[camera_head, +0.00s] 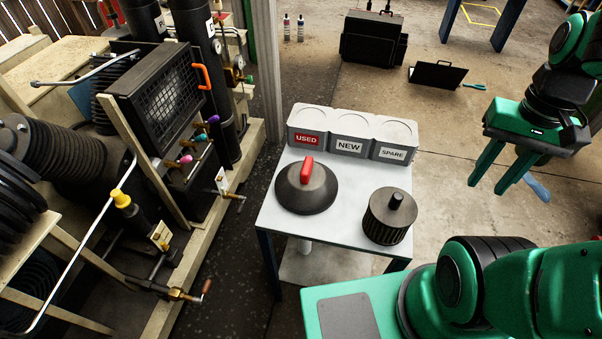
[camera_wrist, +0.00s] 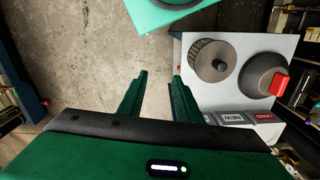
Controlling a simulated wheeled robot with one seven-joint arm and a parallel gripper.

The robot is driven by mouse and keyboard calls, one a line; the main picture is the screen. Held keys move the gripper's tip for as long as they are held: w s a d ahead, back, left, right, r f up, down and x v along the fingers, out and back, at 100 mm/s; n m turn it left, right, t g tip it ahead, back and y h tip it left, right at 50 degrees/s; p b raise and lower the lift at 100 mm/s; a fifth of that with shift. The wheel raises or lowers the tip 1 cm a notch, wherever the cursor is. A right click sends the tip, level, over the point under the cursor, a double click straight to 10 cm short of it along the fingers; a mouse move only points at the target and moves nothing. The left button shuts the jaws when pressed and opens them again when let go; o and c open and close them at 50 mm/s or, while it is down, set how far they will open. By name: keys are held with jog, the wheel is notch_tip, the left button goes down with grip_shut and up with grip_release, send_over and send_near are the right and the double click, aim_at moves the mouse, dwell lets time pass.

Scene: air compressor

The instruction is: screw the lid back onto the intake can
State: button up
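A dark round lid with a red handle (camera_head: 318,198) lies on the small white table (camera_head: 345,245); the lid also shows in the wrist view (camera_wrist: 257,75). A dark cylinder with a mesh-like side and a centre post (camera_head: 385,225) stands to its right, also in the wrist view (camera_wrist: 205,62). My gripper (camera_head: 497,180) is open and empty, held right of the table, apart from everything; its two fingers show in the wrist view (camera_wrist: 160,76). I cannot tell for certain which part is the intake can.
A grey three-part holder marked USED, NEW and SPARE (camera_head: 348,146) stands at the table's back edge. The compressor (camera_head: 155,95), with pipes and valves, fills the left. A black case (camera_head: 373,40) and an open laptop-like box (camera_head: 437,75) sit on the floor behind. Floor right of the table is mostly clear.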

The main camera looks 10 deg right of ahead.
jog(key=shift+o, duration=0.4)
jog(key=o, duration=0.5)
jog(key=shift+s+r, duration=0.2)
jog(key=shift+s, duration=0.1)
jog(key=o, duration=0.5)
jog(key=shift+w+a+r, duration=0.2)
jog(key=o, duration=0.7)
jog(key=shift+n+h, duration=0.3)
jog(key=shift+n, duration=0.1)
jog(key=w+a, duration=0.1)
jog(key=w, duration=0.2)
jog(key=w+a, duration=0.2)
jog(key=w, duration=0.1)
jog(key=w+a, duration=0.2)
jog(key=w, duration=0.1)
jog(key=shift+w+f, duration=0.1)
jog(key=shift+f, duration=0.05)
jog(key=n, duration=0.1)
send_near(307, 165)
jog(key=shift+d+f, duration=0.15)
jog(key=shift+d, duration=0.45)
jog(key=f, duration=0.2)
jog(key=a+f, duration=0.1)
jog(key=f, duration=0.2)
jog(key=shift+f, duration=3.05)
